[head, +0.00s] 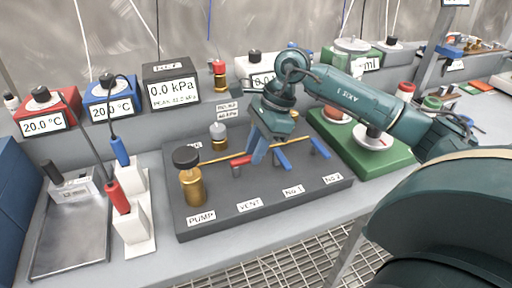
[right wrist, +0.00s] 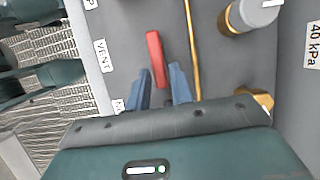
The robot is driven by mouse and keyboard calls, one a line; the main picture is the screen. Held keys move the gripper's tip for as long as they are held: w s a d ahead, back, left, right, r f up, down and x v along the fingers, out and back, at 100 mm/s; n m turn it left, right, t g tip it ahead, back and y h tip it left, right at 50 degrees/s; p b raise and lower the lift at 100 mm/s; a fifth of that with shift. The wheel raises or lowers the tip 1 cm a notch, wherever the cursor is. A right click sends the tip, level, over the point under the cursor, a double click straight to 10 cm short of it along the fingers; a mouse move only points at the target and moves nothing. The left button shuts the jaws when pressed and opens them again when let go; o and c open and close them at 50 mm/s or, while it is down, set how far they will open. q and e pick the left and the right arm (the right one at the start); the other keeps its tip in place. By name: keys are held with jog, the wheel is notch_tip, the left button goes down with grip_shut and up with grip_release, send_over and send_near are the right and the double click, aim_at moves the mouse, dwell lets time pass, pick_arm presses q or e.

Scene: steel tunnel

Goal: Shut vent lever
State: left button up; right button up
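The vent lever is a red handle (head: 240,160) above the VENT label (head: 249,204) on a dark grey board (head: 225,222). It lies roughly along the thin brass pipe, slightly tilted to it, and also shows in the right wrist view (right wrist: 155,55). My right gripper (head: 259,152) is low over the board beside the red handle. In the right wrist view its blue fingers (right wrist: 160,84) are apart, one on each side of the handle's near end, with gaps visible. The handle's pivot is not clear. My left gripper is not in view.
A brass pump with a black knob (head: 187,160) stands left of the lever. Blue levers No.1 (head: 283,160) and No.2 (head: 320,149) stand close on the right. A gauge box (head: 172,90) behind reads 0.0 kPa. A green-based scale (head: 385,160) is at right.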

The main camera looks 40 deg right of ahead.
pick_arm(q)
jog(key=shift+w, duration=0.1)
pick_arm(e)
jog(key=shift+o, duration=1.4)
pick_arm(q)
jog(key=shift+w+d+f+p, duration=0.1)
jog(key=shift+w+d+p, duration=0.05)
jog(key=shift+p, duration=0.25)
pick_arm(e)
jog(key=v, duration=1.3)
jog(key=shift+r, duration=0.1)
